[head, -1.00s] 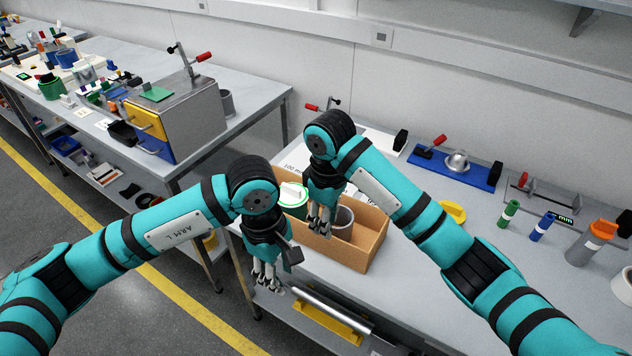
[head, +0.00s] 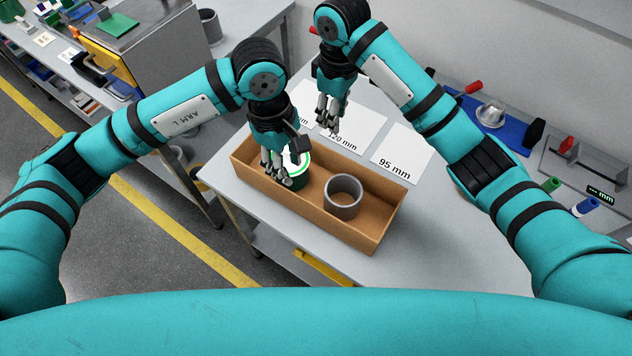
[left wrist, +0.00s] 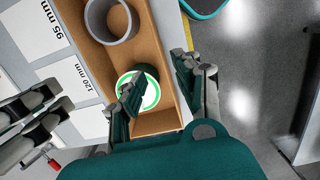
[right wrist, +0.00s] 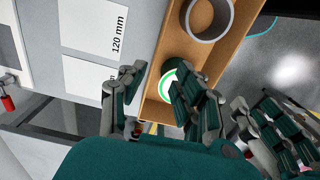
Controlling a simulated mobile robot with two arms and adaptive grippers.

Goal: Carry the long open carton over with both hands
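The long open brown carton (head: 372,238) sits on the grey table in the head view. A green cylinder with a white and green top (head: 304,161) and a grey ring (head: 343,203) stand inside it. My left gripper (head: 276,172) is open above the carton's left part. In the left wrist view its fingers show either side of the carton's near long wall (left wrist: 165,32). My right gripper (head: 328,122) is open beyond the far long wall, over the cards. In the right wrist view its fingers show either side of that wall (right wrist: 160,65). I see no contact with the carton.
White cards, one marked 120 mm (head: 348,128) and one marked 95 mm (head: 403,150), lie behind the carton. A blue-based fixture (head: 497,122) and a grey gauge stand (head: 590,160) are to the right. The table (head: 440,245) is clear right of the carton.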

